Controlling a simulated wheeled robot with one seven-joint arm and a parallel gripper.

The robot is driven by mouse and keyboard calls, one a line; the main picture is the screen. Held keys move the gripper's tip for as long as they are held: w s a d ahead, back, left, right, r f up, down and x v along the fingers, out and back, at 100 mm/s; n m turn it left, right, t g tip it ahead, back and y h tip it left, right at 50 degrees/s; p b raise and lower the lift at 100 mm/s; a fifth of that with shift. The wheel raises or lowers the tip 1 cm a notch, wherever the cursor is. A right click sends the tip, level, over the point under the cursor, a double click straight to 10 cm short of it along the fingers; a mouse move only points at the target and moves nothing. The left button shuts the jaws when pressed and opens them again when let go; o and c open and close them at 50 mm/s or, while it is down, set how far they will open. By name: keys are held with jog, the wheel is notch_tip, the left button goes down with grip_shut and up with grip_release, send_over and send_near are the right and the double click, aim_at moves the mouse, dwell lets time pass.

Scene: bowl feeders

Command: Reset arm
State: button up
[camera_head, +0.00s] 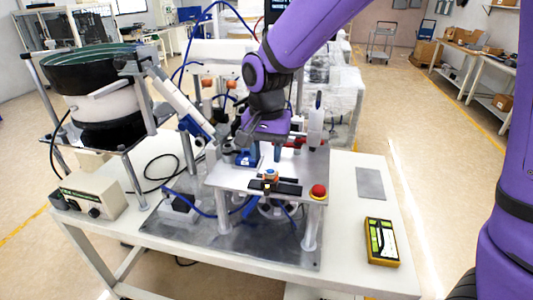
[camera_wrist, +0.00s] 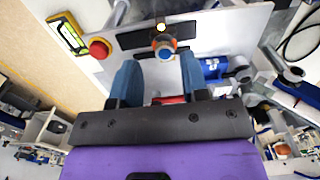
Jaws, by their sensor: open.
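My purple arm reaches over the white table from the upper right in the head view. My gripper (camera_wrist: 157,80) shows two blue fingers spread apart in the wrist view, with nothing between them. It hangs above the raised metal platform (camera_head: 228,178) of the machine. A small orange and blue part (camera_head: 270,176) stands on the black fixture (camera_head: 288,187) on the platform. In the wrist view the part (camera_wrist: 164,45) lies beyond the fingertips, apart from them. In the head view my wrist hides most of the fingers and the machine behind them.
A large bowl feeder (camera_head: 100,103) stands at the left beside a control box (camera_head: 95,195). A red button (camera_head: 318,191) sits on the platform's right corner. A yellow meter (camera_head: 381,241) and a grey plate (camera_head: 370,183) lie on the table's right side.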

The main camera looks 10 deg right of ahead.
jog(key=s+d+r+n+t, duration=0.1)
jog(key=s+d+r, duration=0.2)
jog(key=d+r, duration=0.45)
jog(key=s+d+r+n+t, duration=0.1)
jog(key=s+d+r+t, duration=0.1)
jog(key=s+d, duration=0.5)
jog(key=s+d+r+n+t, duration=0.2)
jog(key=s+d+r, duration=0.3)
jog(key=s, duration=0.5)
jog(key=shift+s+d, duration=0.3)
jog(key=shift+d, duration=0.8)
jog(key=shift+r, duration=0.1)
